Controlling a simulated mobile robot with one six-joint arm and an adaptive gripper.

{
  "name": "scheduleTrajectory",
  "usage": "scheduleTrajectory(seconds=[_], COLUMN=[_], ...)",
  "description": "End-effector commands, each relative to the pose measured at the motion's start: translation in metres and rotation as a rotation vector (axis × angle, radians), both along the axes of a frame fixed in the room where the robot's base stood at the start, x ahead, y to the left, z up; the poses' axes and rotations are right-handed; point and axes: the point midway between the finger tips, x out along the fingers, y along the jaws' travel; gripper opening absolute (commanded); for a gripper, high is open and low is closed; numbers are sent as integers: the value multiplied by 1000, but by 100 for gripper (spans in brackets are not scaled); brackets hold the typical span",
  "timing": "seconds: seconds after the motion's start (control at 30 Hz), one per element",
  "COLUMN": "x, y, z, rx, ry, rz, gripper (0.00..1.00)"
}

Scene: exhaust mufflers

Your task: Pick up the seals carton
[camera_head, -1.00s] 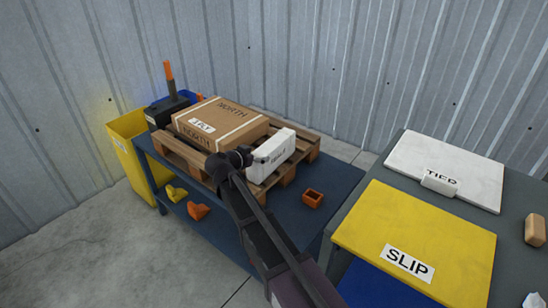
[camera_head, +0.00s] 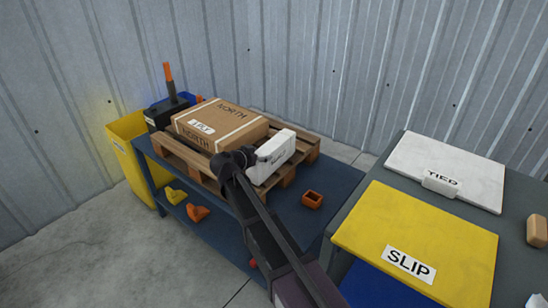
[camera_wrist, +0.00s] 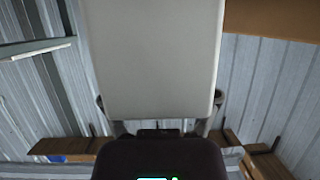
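The seals carton, which I take to be the white carton (camera_head: 272,158), rests at the right front of a wooden pallet beside a larger brown carton. Its lettering is too small to read surely. My gripper (camera_head: 249,158) is at the carton's near left end. In the wrist view the pale carton (camera_wrist: 152,60) fills the middle, and the fingers of my gripper (camera_wrist: 159,101) show at its two side edges. The fingertips are mostly hidden behind the carton, so whether they press on it is unclear. No lift off the pallet is visible.
The brown NORTH carton (camera_head: 220,122) sits close on the left of the pallet (camera_head: 183,156). A grey table with a yellow SLIP board (camera_head: 420,235) is further right. A corrugated wall stands behind.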

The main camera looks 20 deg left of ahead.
Motion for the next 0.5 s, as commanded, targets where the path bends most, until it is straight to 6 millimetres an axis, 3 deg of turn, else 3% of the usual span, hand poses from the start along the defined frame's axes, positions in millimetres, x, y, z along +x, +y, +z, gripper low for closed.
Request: scheduleTrajectory(seconds=[0.03, 0.1, 0.5], x=[0, 0, 0], y=[0, 0, 0], z=[0, 0, 2], rx=[1, 1, 1], ry=[1, 1, 0], rz=[0, 0, 0], gripper=[35, 17, 17])
